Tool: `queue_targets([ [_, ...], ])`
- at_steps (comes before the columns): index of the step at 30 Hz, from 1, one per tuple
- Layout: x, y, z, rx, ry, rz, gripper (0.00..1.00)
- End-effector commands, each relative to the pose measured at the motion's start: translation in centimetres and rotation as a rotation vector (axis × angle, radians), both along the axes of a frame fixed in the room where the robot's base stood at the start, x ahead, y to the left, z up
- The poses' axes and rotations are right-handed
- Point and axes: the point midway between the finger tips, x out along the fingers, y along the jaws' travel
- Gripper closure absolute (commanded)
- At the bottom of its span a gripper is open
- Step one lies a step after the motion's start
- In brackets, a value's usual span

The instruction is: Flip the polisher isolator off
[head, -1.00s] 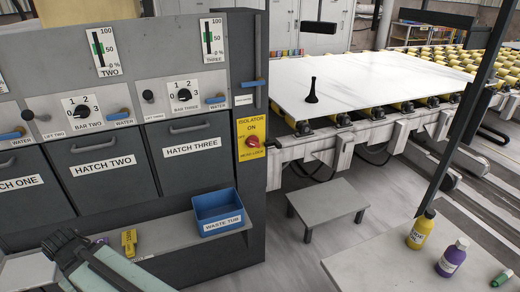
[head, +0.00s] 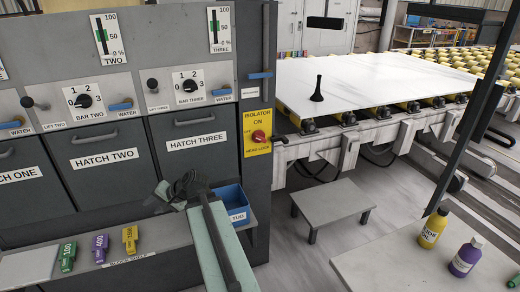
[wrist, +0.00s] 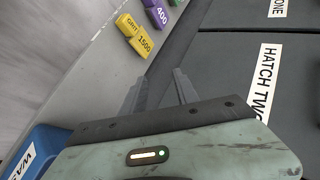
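The polisher isolator (head: 257,132) is a yellow plate with a red rotary knob (head: 258,136). It sits on the dark machine's right end column, right of the HATCH THREE door. "ON" is printed above the knob and small lettering is at its left; the knob's exact setting is too small to read. My gripper (head: 161,194) is in front of the hatches, left of and lower than the isolator, apart from it. In the wrist view my gripper (wrist: 158,86) has two fingers spread with nothing between them. The isolator does not show in the wrist view.
The blue waste tub (head: 232,203) stands on the shelf, partly behind my arm. Green, purple and yellow blocks (head: 130,239) lie on the shelf to the left. A low grey stool (head: 332,201) and a bottle table (head: 400,265) are at right. Floor between them is clear.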

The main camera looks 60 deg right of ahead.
Motion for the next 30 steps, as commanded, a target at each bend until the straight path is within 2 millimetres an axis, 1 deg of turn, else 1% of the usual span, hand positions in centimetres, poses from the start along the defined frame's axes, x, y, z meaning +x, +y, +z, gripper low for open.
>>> queue_targets([
  [1, -1.0, -6.4, 0.6, 0.087, -0.095, -0.172, 0.64],
  [2, -1.9, -9.9, 1.6, 0.144, -0.157, -0.272, 0.64],
  [3, -3.5, -14.6, 3.0, 0.216, -0.242, -0.404, 0.64],
  [4, -5.0, -18.1, 3.9, 0.268, -0.305, -0.498, 0.64],
  [5, -6.7, -21.5, 4.9, 0.318, -0.368, -0.589, 0.64],
  [6, -9.3, -25.5, 6.0, 0.379, -0.446, -0.7, 0.64],
  [8, -13.2, -30.5, 7.3, 0.457, -0.553, -0.837, 0.64],
  [9, -15.7, -33.1, 8.0, 0.499, -0.613, -0.912, 0.64],
  [10, -17.4, -34.7, 8.4, 0.526, -0.651, -0.958, 0.64],
  [12, -20.5, -37.5, 9.1, 0.575, -0.723, -1.039, 0.64],
  [13, -21.4, -38.3, 9.3, 0.59, -0.745, -1.062, 0.64],
  [15, -22.9, -39.4, 9.7, 0.613, -0.778, -1.099, 0.64],
  [17, -23.4, -39.8, 9.8, 0.622, -0.79, -1.11, 0.64],
  [20, -23.3, -39.8, 9.9, 0.623, -0.791, -1.111, 0.64],
  [23, -22.8, -40.2, 9.9, 0.623, -0.79, -1.109, 0.64],
  [26, -21.8, -41.0, 9.9, 0.622, -0.789, -1.109, 0.64],
  [30, -19.6, -42.5, 9.9, 0.621, -0.788, -1.105, 0.64],
])
